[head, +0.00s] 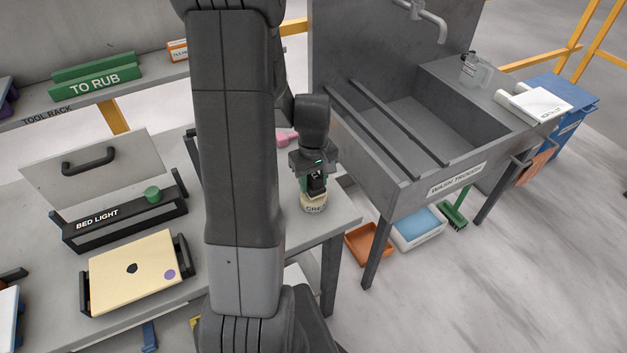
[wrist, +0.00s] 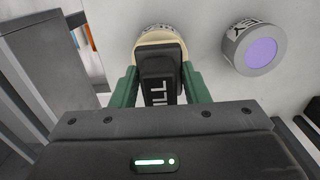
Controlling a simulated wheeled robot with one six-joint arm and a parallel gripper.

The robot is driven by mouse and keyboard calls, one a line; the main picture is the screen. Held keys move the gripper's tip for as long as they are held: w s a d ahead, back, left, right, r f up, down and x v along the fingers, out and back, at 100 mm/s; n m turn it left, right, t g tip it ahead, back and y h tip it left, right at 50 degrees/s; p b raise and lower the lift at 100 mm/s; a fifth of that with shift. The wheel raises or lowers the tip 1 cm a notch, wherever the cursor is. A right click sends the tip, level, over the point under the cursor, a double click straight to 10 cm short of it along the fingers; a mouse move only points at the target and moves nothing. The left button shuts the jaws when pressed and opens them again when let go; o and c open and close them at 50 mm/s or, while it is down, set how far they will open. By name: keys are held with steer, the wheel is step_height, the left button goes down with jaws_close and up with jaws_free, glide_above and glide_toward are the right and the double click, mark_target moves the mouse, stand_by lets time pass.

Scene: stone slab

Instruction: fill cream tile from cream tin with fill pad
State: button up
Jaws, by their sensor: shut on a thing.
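My gripper (head: 315,182) is shut on the fill pad (wrist: 160,62), a black block with white lettering, held between the green fingers in the wrist view. The pad's lower end is at the mouth of the cream tin (head: 313,205), which stands near the bench's right corner. The tin's cream rim (wrist: 150,38) shows around the pad in the wrist view. Whether the pad touches the cream inside is hidden. The cream tile (head: 130,258) lies between dark end holders at the left, with a dark irregular spot near its middle and a purple dot at its lower right corner.
A grey tin with a purple top (wrist: 260,52) stands right of the cream tin in the wrist view. The bed light (head: 125,218), with a green knob, is behind the tile. A metal sink (head: 400,125) stands to the right. My arm hides the middle of the bench.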

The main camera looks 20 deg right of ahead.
mark_target(314, 174)
steer(key=shift+r+p, duration=1.7)
steer(key=shift+r, duration=1.1)
steer(key=shift+f, duration=0.1)
